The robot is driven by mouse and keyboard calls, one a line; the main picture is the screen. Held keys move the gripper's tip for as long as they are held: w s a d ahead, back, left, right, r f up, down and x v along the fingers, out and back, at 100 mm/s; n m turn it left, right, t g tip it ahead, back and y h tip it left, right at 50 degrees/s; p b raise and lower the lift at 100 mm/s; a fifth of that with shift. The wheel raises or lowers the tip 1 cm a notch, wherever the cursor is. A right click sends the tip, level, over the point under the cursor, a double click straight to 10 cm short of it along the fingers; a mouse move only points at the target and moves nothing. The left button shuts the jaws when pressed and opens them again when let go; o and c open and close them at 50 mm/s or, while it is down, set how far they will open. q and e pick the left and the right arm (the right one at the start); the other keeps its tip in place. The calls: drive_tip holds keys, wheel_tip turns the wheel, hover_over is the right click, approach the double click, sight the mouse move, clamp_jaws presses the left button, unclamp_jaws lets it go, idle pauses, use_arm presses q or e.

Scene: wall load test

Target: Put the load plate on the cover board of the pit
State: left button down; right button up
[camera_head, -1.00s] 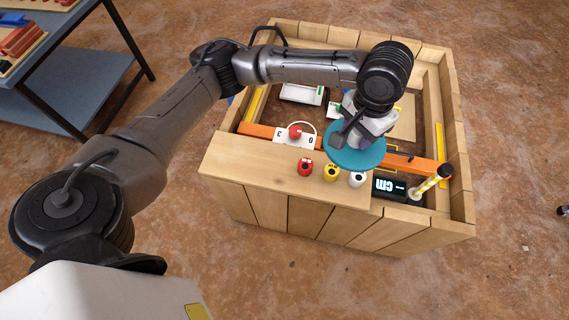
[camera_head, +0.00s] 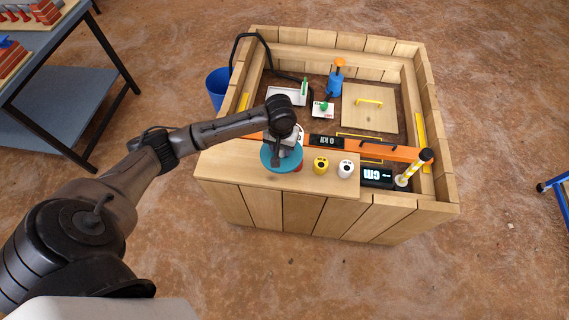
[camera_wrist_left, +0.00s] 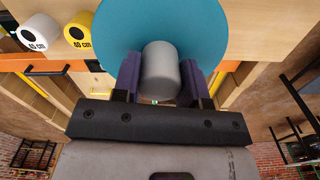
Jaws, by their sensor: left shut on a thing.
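My left gripper (camera_head: 281,146) is shut on the grey knob (camera_wrist_left: 160,72) of the load plate, a round teal disc (camera_head: 278,160). In the head view the plate is over the left part of the wooden front ledge; I cannot tell whether it touches it. In the left wrist view the dark fingers sit on both sides of the knob, with the teal disc (camera_wrist_left: 190,28) beyond. The cover board (camera_head: 358,118), a pale square panel with a yellow handle, lies in the pit at the back right, clear of the plate. My right gripper is not in view.
A yellow marker (camera_head: 320,166) and a white marker (camera_head: 345,168) stand on the ledge; a red one (camera_head: 299,168) is mostly hidden by the plate. An orange beam (camera_head: 397,152) crosses the pit. A blue pump-like thing (camera_head: 335,84) and a striped post (camera_head: 413,167) stand up.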

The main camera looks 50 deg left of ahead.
use_arm(q)
drive_tip(key=s+a+f+b, duration=0.1)
drive_tip(key=a+f, duration=0.1)
drive_tip(key=a, duration=0.1)
drive_tip(key=s+a+f+b, duration=0.1)
drive_tip(key=s+a+f, duration=0.1)
drive_tip(key=a+f, duration=0.1)
drive_tip(key=s+a+f+b, duration=0.1)
drive_tip(key=s+a+f, duration=0.1)
drive_tip(key=a, duration=0.3)
drive_tip(key=shift+s+a+f, duration=0.2)
drive_tip(key=shift+s+f, duration=0.05)
drive_tip(key=shift+f, duration=0.05)
drive_tip(key=shift+f+b, duration=0.9)
drive_tip(key=shift+f, duration=1.15)
drive_tip(key=c, duration=1.1)
unclamp_jaws()
drive_tip(key=shift+f, duration=0.15)
drive_tip(key=o, duration=0.4)
drive_tip(key=shift+o, duration=0.2)
